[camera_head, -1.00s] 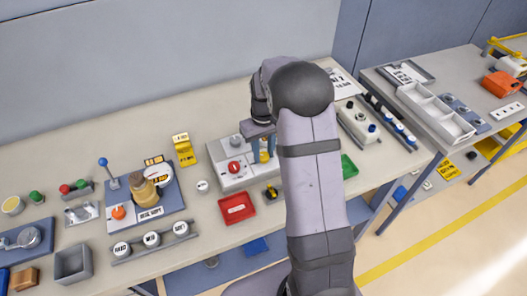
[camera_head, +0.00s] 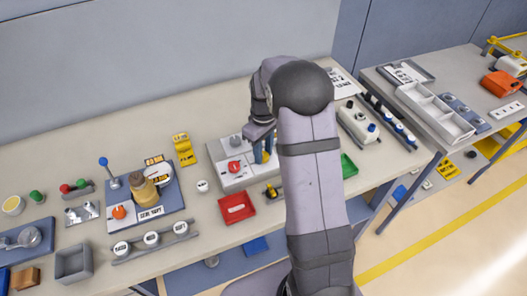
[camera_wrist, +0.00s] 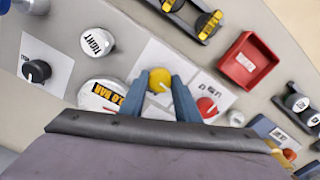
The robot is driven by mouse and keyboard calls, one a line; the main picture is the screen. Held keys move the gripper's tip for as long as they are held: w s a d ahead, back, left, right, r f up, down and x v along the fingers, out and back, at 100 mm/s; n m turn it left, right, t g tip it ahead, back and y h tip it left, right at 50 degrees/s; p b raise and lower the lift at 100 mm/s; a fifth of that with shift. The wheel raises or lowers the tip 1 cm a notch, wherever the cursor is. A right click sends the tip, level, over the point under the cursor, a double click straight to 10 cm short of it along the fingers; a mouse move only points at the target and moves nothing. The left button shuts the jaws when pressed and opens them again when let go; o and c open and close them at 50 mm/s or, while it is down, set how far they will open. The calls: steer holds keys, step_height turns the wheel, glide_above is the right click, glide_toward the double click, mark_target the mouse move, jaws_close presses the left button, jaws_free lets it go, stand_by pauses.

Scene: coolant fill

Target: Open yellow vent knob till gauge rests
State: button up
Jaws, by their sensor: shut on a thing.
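The yellow vent knob (camera_wrist: 160,79) sits on a pale panel between the two blue-grey fingers of my gripper (camera_wrist: 158,84) in the wrist view. My gripper is shut on it. A white round dial (camera_wrist: 97,93) with a yellow label reading about 1.0 BAR lies left of the knob in the wrist view.
A red knob (camera_wrist: 207,107) sits close to the right finger. A red tray (camera_wrist: 246,62) and a holder with yellow-topped parts (camera_wrist: 205,22) lie farther off. A white cap marked TIGHT (camera_wrist: 97,41) and a black knob (camera_wrist: 36,71) stand on the left.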

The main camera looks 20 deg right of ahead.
steer(key=shift+w+r, duration=0.1)
steer(key=o, duration=1)
steer(key=shift+o, duration=0.2)
steer(key=shift+r+b, duration=1.1)
steer(key=shift+r, duration=2.55)
steer(key=s+a+f+m, duration=0.2)
steer(key=s+a, duration=0.2)
steer(key=s, duration=0.7)
steer(key=s+a+f+m, duration=0.3)
steer(key=s+a, duration=0.2)
steer(key=s, duration=0.6)
steer(key=shift+s+a, duration=0.25)
steer(key=shift+s, duration=0.1)
steer(key=shift+r, duration=0.1)
